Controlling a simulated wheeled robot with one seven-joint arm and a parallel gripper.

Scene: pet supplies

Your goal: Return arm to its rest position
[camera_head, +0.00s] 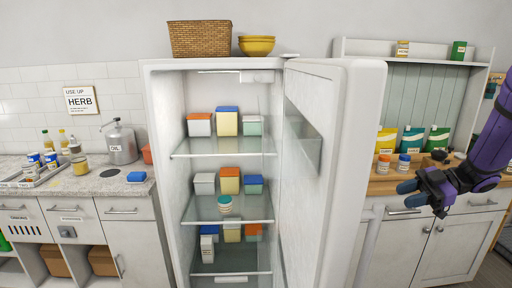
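My purple arm (494,138) reaches in from the right edge. My gripper (410,194) is at its lower left end, in front of the right-hand counter and cabinet. Its two blue-grey fingertips point left and show apart, with nothing seen between them. It is to the right of the open fridge door and touches nothing that I can see.
The fridge door (345,150) stands open towards me, left of my gripper. The fridge (165,150) holds several tubs and boxes on its shelves. Small jars (383,165) and pouches (412,140) stand on the right counter behind my gripper.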

